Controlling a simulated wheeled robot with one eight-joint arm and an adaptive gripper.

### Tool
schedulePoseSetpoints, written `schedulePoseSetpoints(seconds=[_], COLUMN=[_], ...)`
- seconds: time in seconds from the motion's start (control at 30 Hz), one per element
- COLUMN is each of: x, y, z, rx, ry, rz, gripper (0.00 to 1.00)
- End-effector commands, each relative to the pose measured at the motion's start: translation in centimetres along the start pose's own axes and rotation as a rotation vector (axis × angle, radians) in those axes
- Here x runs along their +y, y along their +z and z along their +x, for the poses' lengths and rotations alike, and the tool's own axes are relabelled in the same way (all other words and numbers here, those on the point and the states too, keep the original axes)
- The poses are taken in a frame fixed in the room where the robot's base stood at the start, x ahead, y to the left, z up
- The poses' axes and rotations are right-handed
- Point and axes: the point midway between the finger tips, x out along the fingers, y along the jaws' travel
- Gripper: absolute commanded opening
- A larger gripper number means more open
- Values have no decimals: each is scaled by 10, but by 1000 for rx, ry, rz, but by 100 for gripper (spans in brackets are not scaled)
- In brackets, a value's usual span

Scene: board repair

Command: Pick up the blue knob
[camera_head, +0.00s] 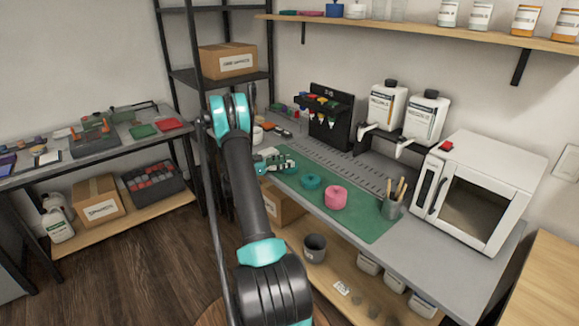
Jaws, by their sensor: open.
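I cannot pick out a blue knob for certain. A black rack (331,118) at the back of the grey workbench (420,235) holds several small coloured pieces, too small to tell apart. A teal round object (312,181) and a pink round object (335,198) lie on the green mat (372,228). A blue container (335,10) stands on the upper wall shelf. My arm rises in front of the bench's left end.
A white oven-like box (479,192) stands at the bench's right end. Two white dispensers (384,105) (424,118) stand at the back. Another table (85,158) is at left. Wood floor is clear between.

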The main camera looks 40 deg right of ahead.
Motion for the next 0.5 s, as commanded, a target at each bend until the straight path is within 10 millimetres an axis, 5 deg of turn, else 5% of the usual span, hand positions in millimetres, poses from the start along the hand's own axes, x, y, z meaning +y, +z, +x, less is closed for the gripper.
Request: schedulePoseSetpoints(seconds=[0.3,0.5], x=[0,0], y=[0,0], z=[11,11], rx=[0,0], ry=[0,0], rz=[0,0], gripper=[46,21])
